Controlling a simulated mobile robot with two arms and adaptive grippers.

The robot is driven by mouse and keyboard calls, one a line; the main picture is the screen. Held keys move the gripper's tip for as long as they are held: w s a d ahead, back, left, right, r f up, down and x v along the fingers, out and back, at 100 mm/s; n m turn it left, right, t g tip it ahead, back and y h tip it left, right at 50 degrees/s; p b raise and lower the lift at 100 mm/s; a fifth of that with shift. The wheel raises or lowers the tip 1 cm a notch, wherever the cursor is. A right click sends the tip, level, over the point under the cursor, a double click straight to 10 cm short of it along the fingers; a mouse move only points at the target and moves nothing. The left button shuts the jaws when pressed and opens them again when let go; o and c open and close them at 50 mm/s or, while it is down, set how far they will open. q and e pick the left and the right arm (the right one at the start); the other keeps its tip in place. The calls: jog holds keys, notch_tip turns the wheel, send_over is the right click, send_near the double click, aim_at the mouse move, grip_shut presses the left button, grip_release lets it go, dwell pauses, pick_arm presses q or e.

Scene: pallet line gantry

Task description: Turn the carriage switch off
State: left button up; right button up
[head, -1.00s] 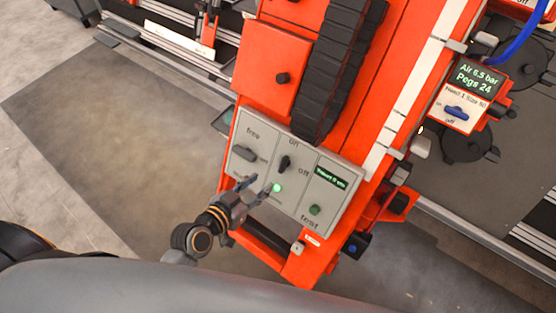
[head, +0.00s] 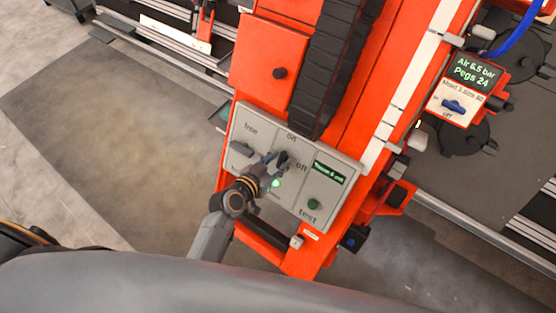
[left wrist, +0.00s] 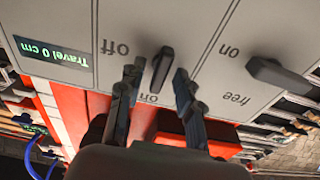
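The carriage switch (head: 283,158) is a black knob on the grey control panel (head: 240,120) of the orange carriage. In the left wrist view the knob (left wrist: 162,69) lines up with the "on" label, and "off" is to its left. My left gripper (head: 273,162) is at the panel in front of the knob. In the left wrist view its two fingers (left wrist: 158,74) stand open, one on each side of the knob, with small gaps showing. Whether the tips touch the panel is unclear. My right gripper is not in view.
A black cable chain (head: 335,70) hangs just above. A separate blue switch (head: 453,106) is at right.

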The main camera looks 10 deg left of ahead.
pick_arm(q)
grip_shut()
